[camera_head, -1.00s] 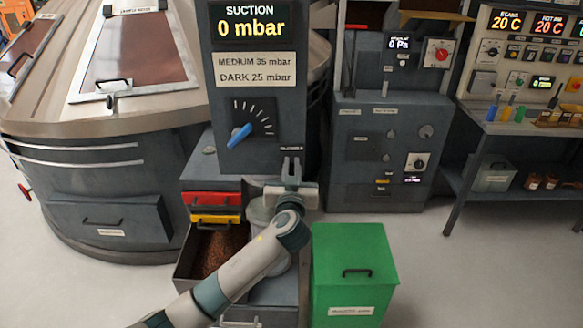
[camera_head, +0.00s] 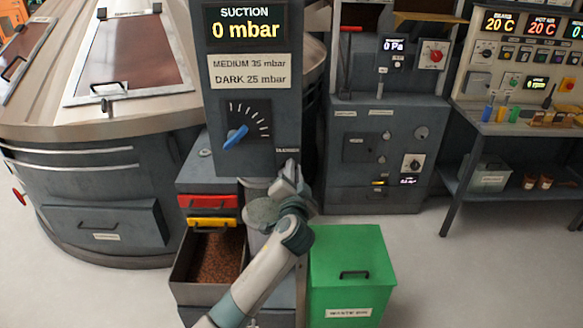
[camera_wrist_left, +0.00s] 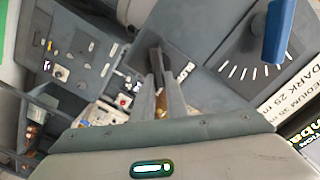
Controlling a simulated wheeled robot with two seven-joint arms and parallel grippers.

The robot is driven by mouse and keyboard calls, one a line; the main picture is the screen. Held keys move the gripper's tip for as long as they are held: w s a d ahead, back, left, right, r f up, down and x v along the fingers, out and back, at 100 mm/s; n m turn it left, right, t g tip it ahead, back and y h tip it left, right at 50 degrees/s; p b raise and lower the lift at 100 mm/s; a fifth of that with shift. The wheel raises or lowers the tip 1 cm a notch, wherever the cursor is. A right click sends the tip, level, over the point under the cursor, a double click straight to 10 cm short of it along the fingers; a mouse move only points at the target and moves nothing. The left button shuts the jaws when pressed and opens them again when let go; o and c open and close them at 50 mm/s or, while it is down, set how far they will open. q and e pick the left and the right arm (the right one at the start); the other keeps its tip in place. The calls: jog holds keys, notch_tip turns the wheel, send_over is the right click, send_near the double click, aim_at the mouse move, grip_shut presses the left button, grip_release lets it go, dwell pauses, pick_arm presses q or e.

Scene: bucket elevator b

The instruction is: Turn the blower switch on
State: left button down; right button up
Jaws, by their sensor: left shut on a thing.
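The grey suction cabinet (camera_head: 217,118) stands in the middle of the head view, with "SUCTION 0 mbar" on its display and a blue-handled dial (camera_head: 236,136). A small label (camera_head: 287,151), too blurred to read, sits at its lower right edge. My left gripper (camera_head: 289,168) is just below that label, against the cabinet's lower right corner. In the left wrist view its fingers (camera_wrist_left: 160,68) are close together beside the cabinet face, shut on a small part that I take to be the blower switch. The fingers hide most of that part. My right gripper is not in view.
A green bin (camera_head: 352,258) stands right of my left arm. A tray of beans (camera_head: 216,258) lies to its left, under red and yellow drawers. The dial's blue handle (camera_wrist_left: 279,30) is near the left gripper. Open floor lies at the right.

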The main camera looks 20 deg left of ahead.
pick_arm(q)
jog(key=shift+w+d+f+m+p, duration=0.1)
jog(key=shift+f+m+p, duration=0.3)
jog(key=shift+m, duration=1.05)
jog(key=shift+s+d+f+m+p, duration=0.1)
jog(key=shift+m+p, duration=0.55)
jog(key=shift+m, duration=0.75)
jog(key=shift+w+d+f+m+p, duration=0.1)
jog(key=shift+f+m+p, duration=0.3)
jog(key=shift+m, duration=1.05)
jog(key=shift+r, duration=0.1)
jog(key=c, duration=1.8)
grip_release()
jog(key=shift+o, duration=0.2)
jog(key=b+v, duration=0.5)
jog(key=v, duration=1.2)
